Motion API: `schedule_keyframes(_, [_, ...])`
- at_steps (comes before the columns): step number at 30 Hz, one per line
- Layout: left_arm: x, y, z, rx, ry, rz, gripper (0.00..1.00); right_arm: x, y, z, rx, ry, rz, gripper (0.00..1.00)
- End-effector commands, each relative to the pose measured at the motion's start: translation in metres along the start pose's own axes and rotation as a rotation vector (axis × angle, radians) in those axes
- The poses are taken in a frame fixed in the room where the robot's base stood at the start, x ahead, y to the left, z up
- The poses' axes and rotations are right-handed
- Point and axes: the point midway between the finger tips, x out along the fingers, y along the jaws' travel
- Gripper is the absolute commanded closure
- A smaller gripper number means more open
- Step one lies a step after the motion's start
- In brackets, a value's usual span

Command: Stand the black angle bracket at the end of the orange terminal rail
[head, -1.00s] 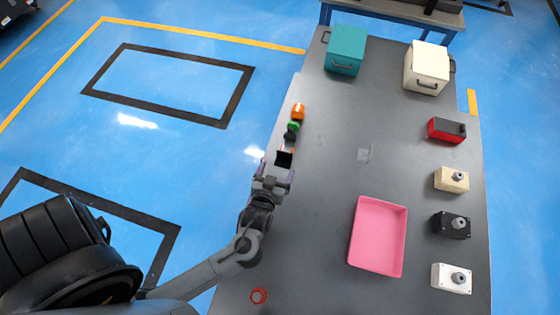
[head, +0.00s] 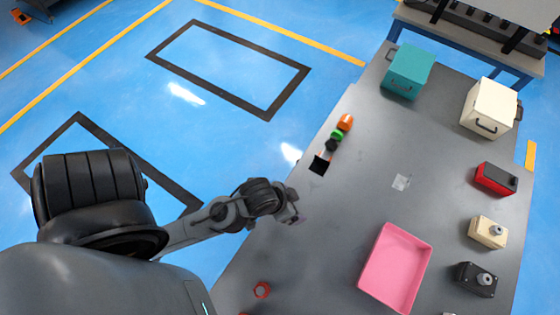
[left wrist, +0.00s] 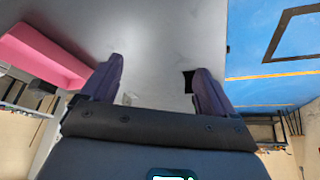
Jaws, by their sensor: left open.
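The black angle bracket (head: 319,166) shows as a black square at the near end of a short row by the table's left edge; whether it stands or lies I cannot tell. The row holds an orange piece (head: 345,122), a green piece (head: 337,134) and a dark piece (head: 331,145).
A pink tray (head: 395,268) lies front right. Teal (head: 408,70) and cream (head: 489,107) boxes stand at the back. A red box (head: 496,178) and button boxes line the right edge. A red ring (head: 262,290) lies at the front. The table's middle is mostly clear.

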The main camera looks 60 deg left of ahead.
Motion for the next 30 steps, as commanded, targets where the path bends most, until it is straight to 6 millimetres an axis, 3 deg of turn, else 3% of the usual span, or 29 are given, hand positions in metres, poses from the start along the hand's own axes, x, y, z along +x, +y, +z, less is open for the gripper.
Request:
schedule_keyframes(7, [-0.024, -0.007, 0.023, 0.094, -0.142, -0.023, 0.11, 0.000, 0.001, 0.000, -0.004, 0.000, 0.003, 0.50])
schedule_keyframes(20, [-0.029, -0.008, 0.023, 0.099, -0.153, -0.025, 0.11, -0.004, 0.002, -0.001, -0.008, -0.001, 0.007, 0.50])
schedule_keyframes(26, [-0.052, -0.007, 0.011, 0.099, -0.153, -0.025, 0.11, -0.028, 0.003, -0.009, -0.007, -0.002, 0.006, 0.50])
schedule_keyframes(30, [-0.083, -0.006, -0.004, 0.099, -0.153, -0.025, 0.11, -0.061, 0.003, -0.019, -0.004, -0.002, 0.004, 0.50])
